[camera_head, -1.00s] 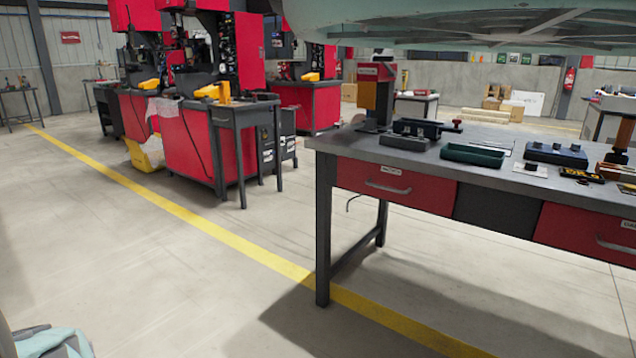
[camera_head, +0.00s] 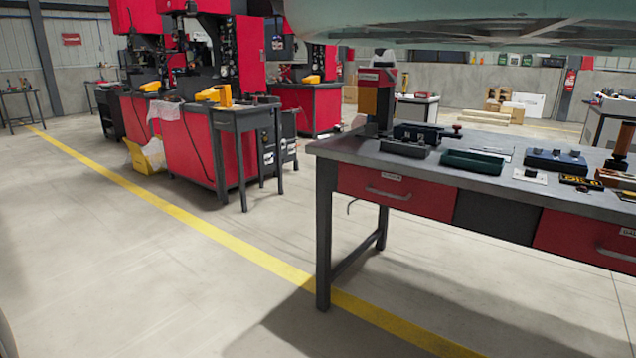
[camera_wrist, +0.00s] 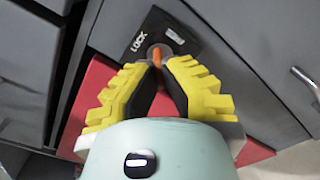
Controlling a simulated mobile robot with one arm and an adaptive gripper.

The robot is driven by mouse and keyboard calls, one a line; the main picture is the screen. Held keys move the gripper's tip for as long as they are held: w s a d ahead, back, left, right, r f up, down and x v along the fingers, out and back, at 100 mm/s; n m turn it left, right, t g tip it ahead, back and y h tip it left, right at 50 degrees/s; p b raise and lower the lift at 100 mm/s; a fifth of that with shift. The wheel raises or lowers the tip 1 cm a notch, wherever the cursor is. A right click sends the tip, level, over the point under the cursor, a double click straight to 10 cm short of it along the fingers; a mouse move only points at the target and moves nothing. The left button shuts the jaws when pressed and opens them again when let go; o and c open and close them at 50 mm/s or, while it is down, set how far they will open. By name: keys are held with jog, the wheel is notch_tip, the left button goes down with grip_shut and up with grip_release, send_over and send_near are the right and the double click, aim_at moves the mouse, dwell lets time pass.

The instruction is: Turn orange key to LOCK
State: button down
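In the wrist view the orange key (camera_wrist: 157,56) stands in a round fitting on a dark plate (camera_wrist: 184,46) marked LOCK at its left end. My gripper (camera_wrist: 157,66) has yellow stepped fingers with black inner pads. The fingertips come together on both sides of the key's near end and appear shut on it. The tips hide part of the key and its fitting. The key and gripper are not visible in the head view.
Grey cabinet panels (camera_wrist: 242,50) with a handle at right surround the plate, with a red surface below. In the head view a workbench (camera_head: 335,150) with trays and red drawers stands at right. Red machines (camera_head: 205,140) stand behind. The floor at left is clear.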

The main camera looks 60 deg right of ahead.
jog(key=shift+n, duration=0.3)
jog(key=n, duration=0.4)
jog(key=shift+n+b, duration=0.3)
jog(key=shift+n, duration=0.1)
jog(key=shift+n+b, duration=0.35)
jog(key=shift+n, duration=1.15)
jog(key=c, duration=1.1)
grip_release()
jog(key=shift+a, duration=0.1)
jog(key=shift+o, duration=0.2)
